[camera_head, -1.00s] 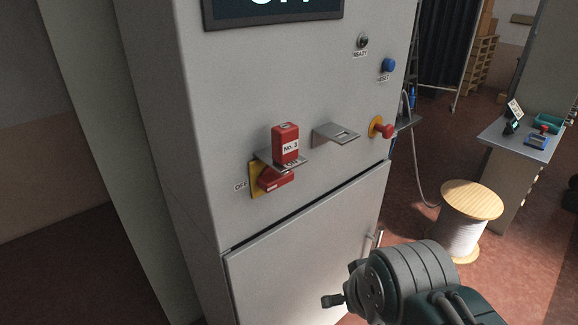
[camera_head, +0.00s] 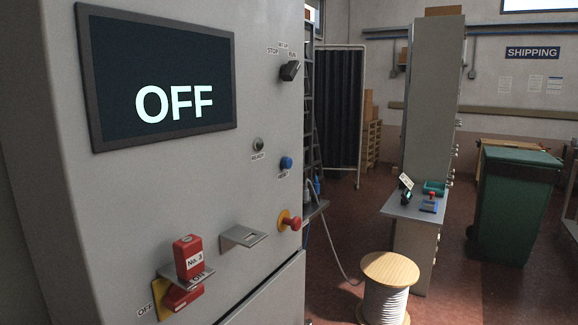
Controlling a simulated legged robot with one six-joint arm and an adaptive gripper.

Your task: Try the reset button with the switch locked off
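The blue reset button (camera_head: 286,163) is on the right of the grey cabinet front (camera_head: 225,190). A dark READY lamp (camera_head: 258,144) sits to its left. Low on the panel is the red switch (camera_head: 182,297) on a yellow plate marked OFF. A red padlock-like block labelled No. 3 (camera_head: 188,257) stands in a metal bracket over the switch. The cabinet screen (camera_head: 163,102) reads OFF. My gripper is out of view now, so its state does not show.
An empty metal bracket (camera_head: 242,236) and a red mushroom knob (camera_head: 293,223) jut from the panel. A black selector (camera_head: 289,71) is higher up. A cable spool (camera_head: 388,285) stands right of the cabinet, before a small bench (camera_head: 411,207). Open floor lies beyond.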

